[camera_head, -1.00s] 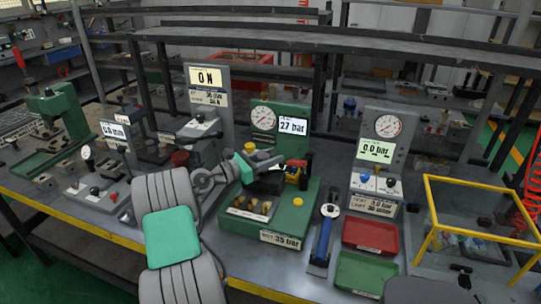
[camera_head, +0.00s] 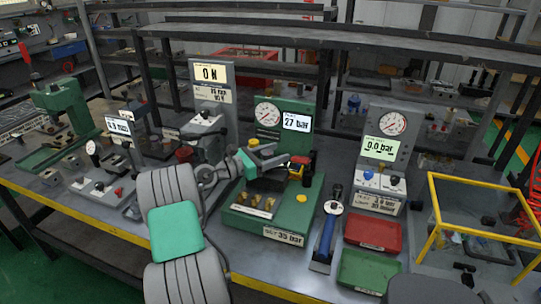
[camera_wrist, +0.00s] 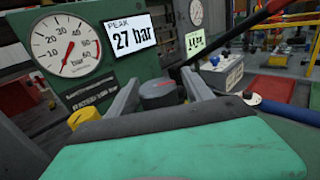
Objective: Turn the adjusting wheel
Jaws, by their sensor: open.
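The adjusting wheel (camera_wrist: 158,93) looks like a dark grey round knob with a red mark on top. In the wrist view it sits between the two fingers of my open gripper (camera_wrist: 160,92). I cannot tell whether either finger touches it. In the head view my gripper (camera_head: 284,160) reaches over the green test stand (camera_head: 237,222) from the left and hides most of the wheel. The stand's display (camera_head: 297,122) reads 27 bar with PEAK above it in the wrist view. Its round gauge (camera_wrist: 66,45) has a red needle pointing low left. A plate on the base reads 35 bar.
A grey stand (camera_head: 384,150) reading 0.0 bar, a blue-handled tool (camera_head: 326,236), a red tray (camera_head: 373,232), a green tray (camera_head: 362,271) and a yellow-framed box (camera_head: 433,210) stand to the right.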

